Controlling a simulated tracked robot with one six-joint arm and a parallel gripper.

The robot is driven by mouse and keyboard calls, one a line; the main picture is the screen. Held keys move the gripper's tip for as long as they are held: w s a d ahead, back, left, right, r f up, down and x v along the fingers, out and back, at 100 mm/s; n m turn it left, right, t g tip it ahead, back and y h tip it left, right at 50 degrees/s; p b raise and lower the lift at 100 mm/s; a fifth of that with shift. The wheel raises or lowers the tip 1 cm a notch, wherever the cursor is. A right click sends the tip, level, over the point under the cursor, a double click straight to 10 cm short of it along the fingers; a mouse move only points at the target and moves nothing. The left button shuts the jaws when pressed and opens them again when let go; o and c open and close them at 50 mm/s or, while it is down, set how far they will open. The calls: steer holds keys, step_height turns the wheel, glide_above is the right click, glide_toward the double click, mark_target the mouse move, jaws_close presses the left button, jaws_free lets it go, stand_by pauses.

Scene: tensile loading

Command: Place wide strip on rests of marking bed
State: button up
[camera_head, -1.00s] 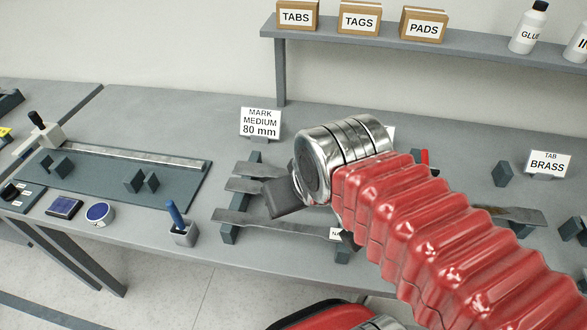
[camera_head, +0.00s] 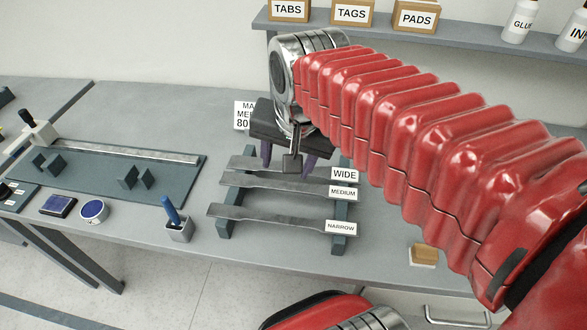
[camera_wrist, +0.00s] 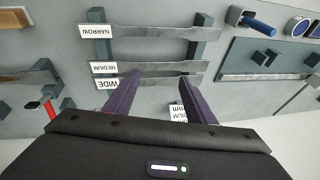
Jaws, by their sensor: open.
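The wide strip (camera_head: 245,162) is a flat grey metal piece lying across the rack at the back, beside the WIDE label (camera_head: 344,174). My gripper (camera_head: 288,160) is open above it, with purple fingers pointing down. In the wrist view the fingers (camera_wrist: 158,88) are spread along the wide strip (camera_wrist: 160,80), with nothing seen held between them. Whether they touch the strip is unclear. The marking bed (camera_head: 95,188) is a dark plate at the left with paired upright rests (camera_head: 138,178) and a long metal rule along its back; its rests are empty.
The medium strip (camera_head: 290,184) and narrow strip (camera_head: 270,216) lie in front on the same rack. A pot with a blue tool (camera_head: 180,228) stands between rack and bed. An ink pad (camera_head: 58,205) and a round pad (camera_head: 94,211) sit before the bed.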

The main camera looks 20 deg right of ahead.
steer(key=w+d+f+m+g, duration=0.1)
steer(key=w+d+m+g, duration=0.2)
steer(key=w+d+m, duration=0.4)
steer(key=w+m, duration=0.6)
steer(key=m, duration=0.4)
steer(key=shift+d+f+g, duration=0.15)
steer(key=shift+f+g, duration=0.2)
steer(key=shift+g, duration=0.05)
steer(key=shift+f, duration=4.3)
steer(key=shift+f, duration=0.1)
steer(key=shift+f, duration=2.5)
steer(key=shift+c, duration=0.5)
jaws_close()
